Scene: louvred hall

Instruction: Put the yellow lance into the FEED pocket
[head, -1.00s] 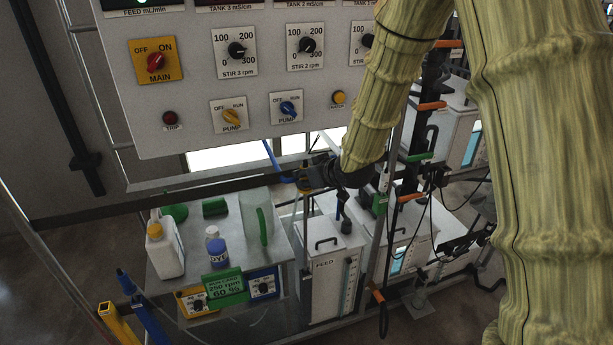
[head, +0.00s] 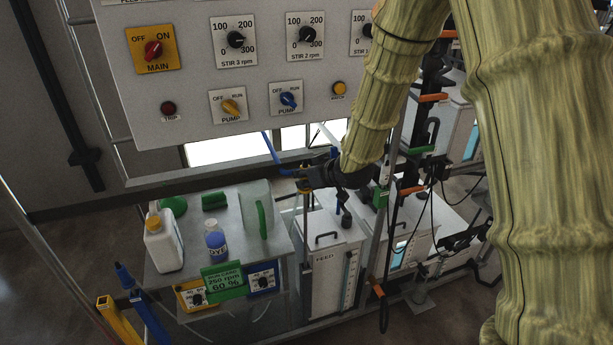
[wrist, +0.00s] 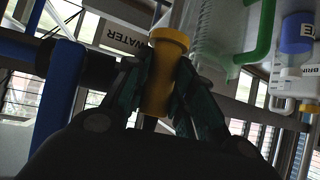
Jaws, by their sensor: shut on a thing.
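The yellow lance has a yellow cylindrical grip (wrist: 165,72), held upright between the two dark fingers of my gripper (wrist: 158,95) in the wrist view. In the head view my gripper (head: 308,180) is shut on it above the left side of the white FEED tank (head: 330,262). A thin rod hangs from the gripper past the tank's left edge. Its lower end is hard to make out. I cannot tell the FEED pocket apart from the tank's fittings, or whether the rod is inside anything.
A bench (head: 200,245) left of the tank bears a white jug (head: 163,245), a blue-labelled bottle (head: 216,242) and a clear pitcher (head: 252,210). A control panel (head: 190,85) overhangs behind. Yellow (head: 117,322) and blue (head: 150,318) posts stand front left. Hoses and cables crowd the right.

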